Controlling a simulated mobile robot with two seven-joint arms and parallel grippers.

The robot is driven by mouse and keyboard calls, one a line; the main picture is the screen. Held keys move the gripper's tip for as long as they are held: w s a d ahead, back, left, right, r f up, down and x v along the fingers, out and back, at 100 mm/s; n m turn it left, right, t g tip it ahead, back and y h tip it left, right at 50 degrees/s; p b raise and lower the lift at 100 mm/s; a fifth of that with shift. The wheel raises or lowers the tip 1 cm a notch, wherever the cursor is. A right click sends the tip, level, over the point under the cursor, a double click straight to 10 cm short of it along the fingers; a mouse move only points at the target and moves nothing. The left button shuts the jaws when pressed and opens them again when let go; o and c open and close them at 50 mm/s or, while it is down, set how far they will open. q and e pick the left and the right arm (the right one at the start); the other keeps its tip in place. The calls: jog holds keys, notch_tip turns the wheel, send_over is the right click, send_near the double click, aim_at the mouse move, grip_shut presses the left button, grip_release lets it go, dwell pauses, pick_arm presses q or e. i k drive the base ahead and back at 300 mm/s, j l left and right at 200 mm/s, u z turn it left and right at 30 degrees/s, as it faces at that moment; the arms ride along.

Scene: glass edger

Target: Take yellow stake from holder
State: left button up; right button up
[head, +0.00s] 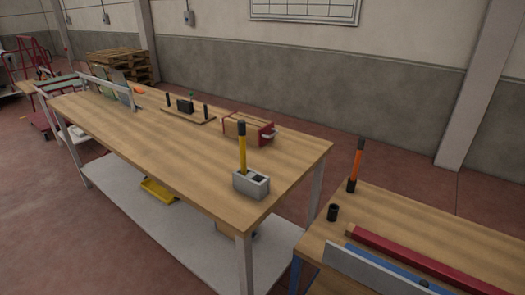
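The yellow stake (242,146) stands upright in a grey block-shaped holder (251,189) near the right front corner of the wooden workbench (180,145). The holder's other opening, on the right, looks dark and empty. Neither of my grippers shows in the head view.
A second table (395,222) at the right bears an orange stake (356,160), a black cup (333,212) and a long red bar (430,258). A red-and-wood clamp block (245,130) lies behind the holder. The bench's middle is mostly clear.

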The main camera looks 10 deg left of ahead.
aim_at(241, 123)
jog(key=i+j+z, duration=0.15)
jog(key=j+z, duration=1.1)
jog(key=j, duration=0.25)
